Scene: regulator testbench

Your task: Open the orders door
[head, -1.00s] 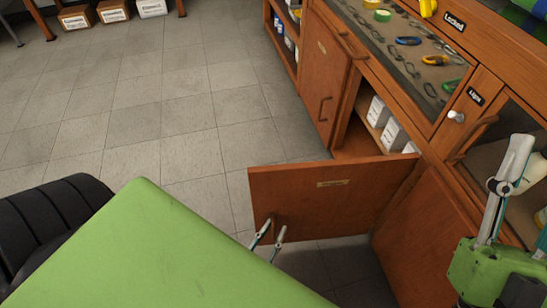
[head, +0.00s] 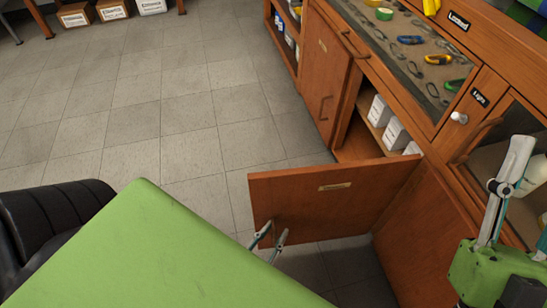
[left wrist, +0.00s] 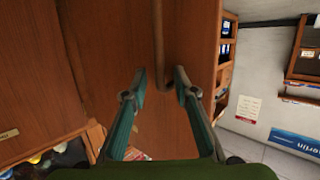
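A wooden cabinet door (head: 345,205) with a small label plate, too blurred to read, stands swung out from the cabinet in the head view. White boxes (head: 380,112) show on the shelf inside the opening. My left gripper (head: 270,240) is at the door's lower left, partly hidden behind my green body. In the left wrist view my left gripper (left wrist: 160,82) has its fingers apart, one on each side of the lower end of a bar handle (left wrist: 160,40). I see no clear contact. My right gripper (head: 512,160) is at the right edge, away from this door.
A closed wooden door (head: 322,80) with a handle is left of the opening. A glass-topped display (head: 425,60) with tools and a knob (head: 459,117) lies above. The tiled floor (head: 160,110) at the left is clear.

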